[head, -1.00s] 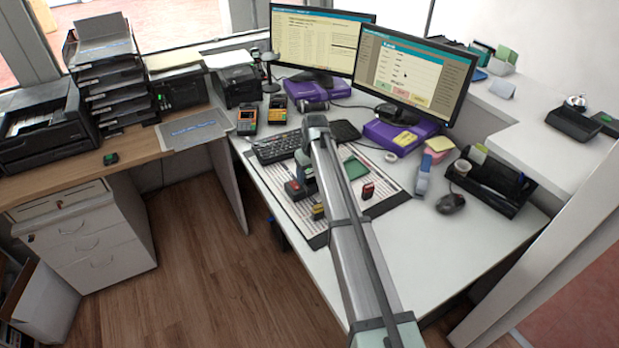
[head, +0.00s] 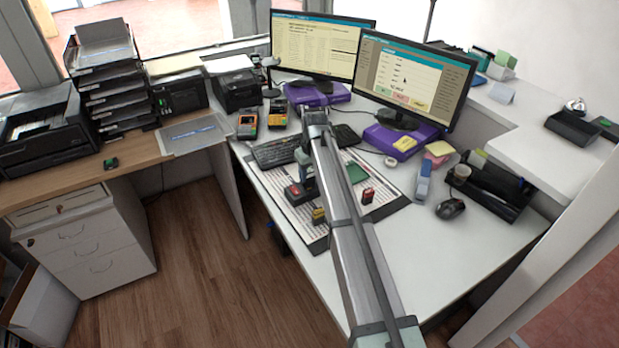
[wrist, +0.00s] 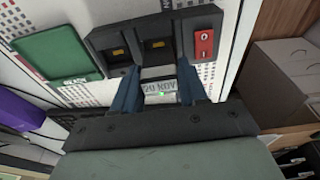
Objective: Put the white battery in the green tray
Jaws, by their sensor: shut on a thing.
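My gripper (wrist: 160,90) is shut on the white battery (wrist: 158,84), whose pale face shows between the two blue fingers in the wrist view. The fingers and battery are at the near edge of a dark charger (wrist: 124,62). Whether the battery touches the charger I cannot tell. Two charger bays with yellow contacts look empty, and a red battery (wrist: 204,45) sits in the bay at the right. The green tray (wrist: 55,52) lies left of the charger. In the head view the tray (head: 357,172) is right of my gripper, and my arm hides part of the mat.
A red block (head: 367,195) stands on the patterned mat (head: 390,190) right of my arm, and a yellow one (head: 318,215) stands near the charger. A keyboard (head: 272,152) is behind. A mouse (head: 450,208) and blue stapler-like object (head: 424,182) are farther right.

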